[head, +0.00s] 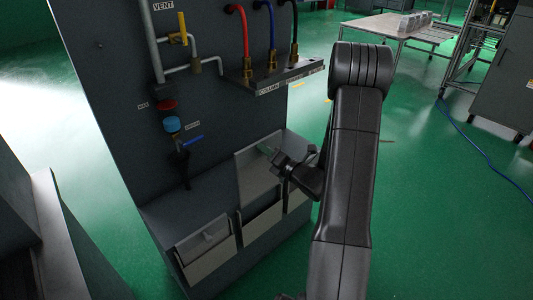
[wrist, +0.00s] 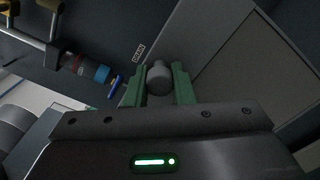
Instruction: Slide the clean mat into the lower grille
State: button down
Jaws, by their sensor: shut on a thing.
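My gripper (head: 268,152) is at the cabinet's front in the head view. In the wrist view its green fingers (wrist: 159,84) are closed on a round grey knob (wrist: 159,76). The knob appears to belong to a flat grey panel (head: 256,180), which stands tilted up above the middle bin in the head view. The panel also seems to fill the area behind the fingers in the wrist view (wrist: 202,48). I cannot make out a clean mat or a lower grille for certain in either view.
A lidded bin (head: 207,254) is at the left of the cabinet's ledge; more pale bin fronts (head: 262,224) lie to its right. A blue-handled valve (head: 191,140), pipes and coloured hoses (head: 271,35) are above.

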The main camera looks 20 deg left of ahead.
jog(key=shift+r+p, duration=0.3)
jog(key=shift+r, duration=0.45)
jog(key=shift+d, duration=0.1)
jog(key=v, duration=1)
dwell(0.3)
